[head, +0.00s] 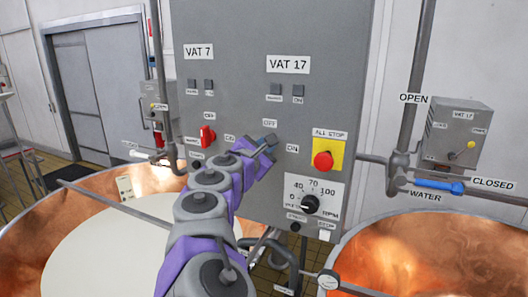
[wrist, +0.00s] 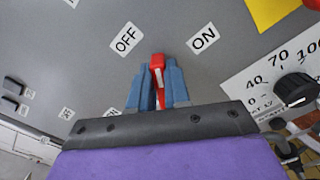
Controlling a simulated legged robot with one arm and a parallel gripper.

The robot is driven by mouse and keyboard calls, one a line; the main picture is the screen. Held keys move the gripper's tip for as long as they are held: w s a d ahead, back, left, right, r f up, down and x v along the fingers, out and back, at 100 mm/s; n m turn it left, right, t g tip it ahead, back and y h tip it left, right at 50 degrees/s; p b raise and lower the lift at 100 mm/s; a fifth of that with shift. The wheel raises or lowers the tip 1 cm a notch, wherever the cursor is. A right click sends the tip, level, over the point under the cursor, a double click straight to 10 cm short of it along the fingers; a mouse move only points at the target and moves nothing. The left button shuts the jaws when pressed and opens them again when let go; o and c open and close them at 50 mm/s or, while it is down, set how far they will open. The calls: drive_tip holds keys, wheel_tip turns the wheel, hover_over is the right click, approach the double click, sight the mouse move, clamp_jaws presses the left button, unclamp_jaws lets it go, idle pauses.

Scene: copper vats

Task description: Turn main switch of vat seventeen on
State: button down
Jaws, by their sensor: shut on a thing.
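The grey control panel (head: 330,60) carries a VAT 17 label (head: 288,64). Below it are an OFF label (head: 270,123) and an ON label (head: 292,148). My gripper (head: 268,141) is at the panel beside these labels and covers the switch in the head view. In the wrist view, the red main switch (wrist: 158,72) stands between the two blue fingers of my gripper (wrist: 157,88), which are shut on it. The handle points between the OFF label (wrist: 126,38) and the ON label (wrist: 204,38).
The red VAT 7 switch (head: 207,135) is left of my gripper. The red ALL STOP button (head: 323,160) on a yellow plate and the black RPM dial (head: 310,203) are to the right. Copper vats (head: 435,250) stand below. A blue-handled water valve (head: 438,185) is at the right.

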drive_tip(key=m+b, duration=0.3)
drive_tip(key=f+m+b, duration=0.1)
drive_tip(key=m+b, duration=0.2)
drive_tip(key=m, duration=0.1)
drive_tip(key=f+m+b, duration=0.1)
drive_tip(key=m+b, duration=0.2)
drive_tip(key=m, duration=0.1)
drive_tip(key=shift+s+d, duration=0.1)
drive_tip(key=shift+d, duration=0.3)
drive_tip(key=shift+b, duration=0.3)
drive_tip(key=c, duration=1.1)
unclamp_jaws()
